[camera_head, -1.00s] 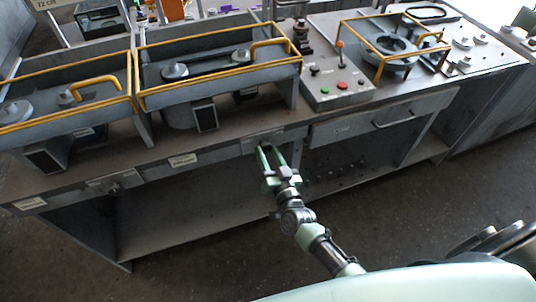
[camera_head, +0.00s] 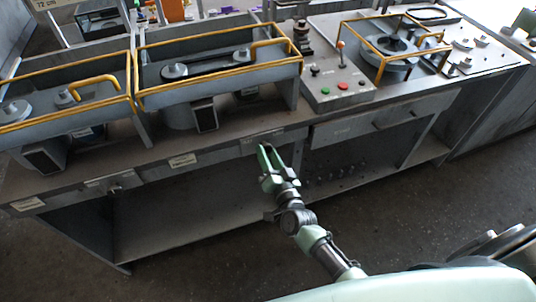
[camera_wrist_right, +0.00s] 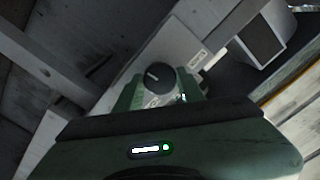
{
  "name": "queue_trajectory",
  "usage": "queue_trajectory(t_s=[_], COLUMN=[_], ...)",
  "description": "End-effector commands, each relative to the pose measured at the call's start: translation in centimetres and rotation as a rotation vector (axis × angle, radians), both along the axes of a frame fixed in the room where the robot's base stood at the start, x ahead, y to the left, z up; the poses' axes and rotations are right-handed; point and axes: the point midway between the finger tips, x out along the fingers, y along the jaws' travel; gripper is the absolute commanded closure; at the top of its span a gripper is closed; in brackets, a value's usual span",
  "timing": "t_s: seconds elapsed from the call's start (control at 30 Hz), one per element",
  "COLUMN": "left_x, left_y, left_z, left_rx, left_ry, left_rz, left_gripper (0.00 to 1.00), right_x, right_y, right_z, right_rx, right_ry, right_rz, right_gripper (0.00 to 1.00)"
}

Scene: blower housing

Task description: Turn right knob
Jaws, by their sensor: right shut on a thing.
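The right knob (camera_wrist_right: 160,74) is a dark round knob with a light mark on the front edge of the workbench. In the right wrist view it sits between the two green fingers. My right gripper (camera_head: 266,150) reaches up to the bench's front edge below the middle frame and is shut on this knob. In the head view the fingers hide most of the knob. Another small knob (camera_head: 116,188) shows on the front edge farther left. My left gripper is not in view.
Yellow-railed housings (camera_head: 218,69) stand on the workbench above the edge. A control panel with red and green buttons (camera_head: 342,86) is to the right. A drawer (camera_head: 365,121) hangs beside the gripper. The floor in front is clear.

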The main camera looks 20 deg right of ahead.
Motion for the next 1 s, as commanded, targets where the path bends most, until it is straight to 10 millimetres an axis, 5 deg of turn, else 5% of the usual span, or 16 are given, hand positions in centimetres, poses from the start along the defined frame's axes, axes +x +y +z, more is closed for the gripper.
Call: queue_trajectory(t_s=[0.07, 0.1, 0.17, 0.57, 1.0], left_x=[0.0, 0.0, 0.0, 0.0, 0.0], left_y=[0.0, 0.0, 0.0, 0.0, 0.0], left_z=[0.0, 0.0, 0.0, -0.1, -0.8], left_rx=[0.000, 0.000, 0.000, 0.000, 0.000], left_ry=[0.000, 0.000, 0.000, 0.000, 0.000], left_rz=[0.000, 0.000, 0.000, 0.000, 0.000], left_gripper=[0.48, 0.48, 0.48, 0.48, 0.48], right_x=[-0.1, -0.1, -0.1, -0.7, -7.2], right_y=[0.0, 0.0, 0.0, 0.0, -0.3], right_z=[-0.2, -0.2, -0.1, -0.1, -0.2], right_rx=[0.000, -0.001, -0.001, -0.001, -0.002], right_ry=[0.004, 0.004, 0.003, 0.002, 0.004], right_rz=[0.002, 0.002, 0.001, 0.000, 0.000], right_gripper=[1.00, 0.56, 0.40, 0.40, 0.40])
